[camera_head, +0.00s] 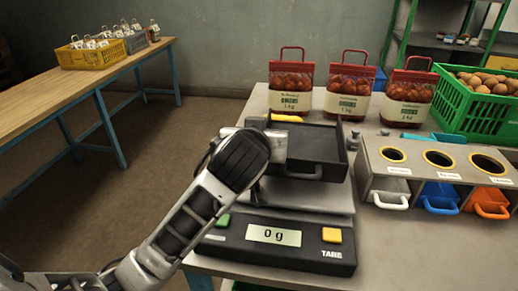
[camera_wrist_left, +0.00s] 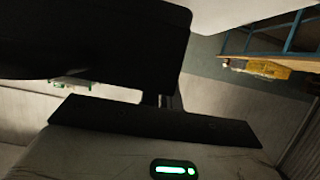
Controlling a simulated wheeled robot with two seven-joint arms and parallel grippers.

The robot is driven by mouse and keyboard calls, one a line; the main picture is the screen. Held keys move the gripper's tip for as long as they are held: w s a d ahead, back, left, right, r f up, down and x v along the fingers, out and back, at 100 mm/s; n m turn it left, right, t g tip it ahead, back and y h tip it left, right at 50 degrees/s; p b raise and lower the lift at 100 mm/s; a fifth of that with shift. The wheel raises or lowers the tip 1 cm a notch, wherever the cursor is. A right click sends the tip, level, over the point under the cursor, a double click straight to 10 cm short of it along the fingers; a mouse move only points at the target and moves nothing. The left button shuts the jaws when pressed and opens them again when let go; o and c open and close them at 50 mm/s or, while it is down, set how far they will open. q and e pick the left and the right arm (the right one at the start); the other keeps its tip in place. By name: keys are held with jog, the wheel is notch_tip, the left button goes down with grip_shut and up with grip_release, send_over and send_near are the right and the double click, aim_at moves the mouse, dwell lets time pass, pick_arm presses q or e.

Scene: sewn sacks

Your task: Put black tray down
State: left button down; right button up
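The black tray (camera_head: 306,146), a shallow box with a handle at its front, is over the grey scale plate (camera_head: 310,194). The scale display (camera_head: 274,235) reads 0 g. My left gripper (camera_head: 275,146) is at the tray's left side, and my own wrist hides part of it in the head view. In the left wrist view the dark tray (camera_wrist_left: 90,45) fills the upper left. The narrow fingers (camera_wrist_left: 165,100) are close together at its edge and appear shut on it. Any gap between tray and plate is hard to see. My right gripper is not in view.
Three red-topped sacks (camera_head: 347,92) stand behind the tray. A green crate (camera_head: 480,105) of round brown produce is at the back right. A dispenser block (camera_head: 440,165) with three holes and coloured scoops stands to the right. A wooden table (camera_head: 90,75) is at the far left.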

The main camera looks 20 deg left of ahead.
pick_arm(q)
jog(key=shift+w+a+f, duration=0.1)
jog(key=shift+a+f, duration=0.1)
jog(key=shift+f, duration=0.75)
jog(key=shift+a+f, duration=0.15)
jog(key=shift+f, duration=0.8)
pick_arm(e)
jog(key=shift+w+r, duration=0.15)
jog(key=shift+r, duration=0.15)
pick_arm(q)
jog(key=c, duration=2)
grip_release()
jog(key=shift+f, duration=0.15)
jog(key=shift+c, duration=0.2)
jog(key=o, duration=0.4)
